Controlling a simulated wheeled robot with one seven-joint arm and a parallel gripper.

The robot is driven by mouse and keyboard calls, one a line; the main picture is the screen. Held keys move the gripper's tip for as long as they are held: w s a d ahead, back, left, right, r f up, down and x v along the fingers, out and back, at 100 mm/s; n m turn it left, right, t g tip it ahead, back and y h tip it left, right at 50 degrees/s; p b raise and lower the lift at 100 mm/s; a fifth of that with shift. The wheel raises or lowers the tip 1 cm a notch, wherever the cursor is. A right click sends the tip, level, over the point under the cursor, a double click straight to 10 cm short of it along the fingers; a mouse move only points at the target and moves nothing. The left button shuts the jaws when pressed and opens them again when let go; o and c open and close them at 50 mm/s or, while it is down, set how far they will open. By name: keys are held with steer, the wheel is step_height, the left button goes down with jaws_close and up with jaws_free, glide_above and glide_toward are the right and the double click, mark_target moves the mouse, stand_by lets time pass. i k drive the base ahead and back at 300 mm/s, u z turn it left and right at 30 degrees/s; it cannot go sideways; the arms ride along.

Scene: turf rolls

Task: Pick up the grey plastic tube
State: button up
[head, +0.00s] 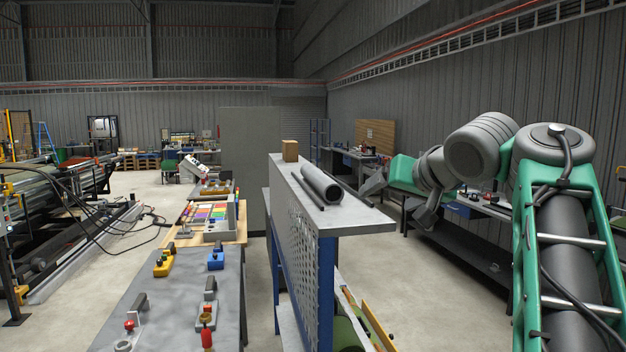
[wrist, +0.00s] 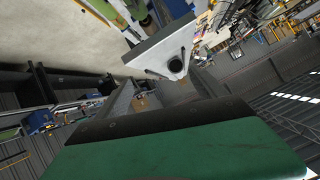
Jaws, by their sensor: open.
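The grey plastic tube (head: 321,184) lies lengthwise on the light grey top of a tall shelf unit (head: 345,219), its open end facing me. In the wrist view the tube (wrist: 176,66) shows end-on, with its dark round opening visible. My gripper (head: 396,205) is open and empty, to the right of the tube and apart from it, beyond the shelf's right edge.
Thin dark rods (head: 306,189) lie on the shelf top on both sides of the tube. A small cardboard box (head: 290,151) stands at its far end. A grey workbench (head: 178,308) with coloured fixtures is at left. A dark bench (head: 458,243) stands behind my arm.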

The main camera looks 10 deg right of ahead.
mark_target(334, 193)
steer(key=u, duration=0.05)
steer(key=i, duration=1.3)
steer(key=z, duration=0.05)
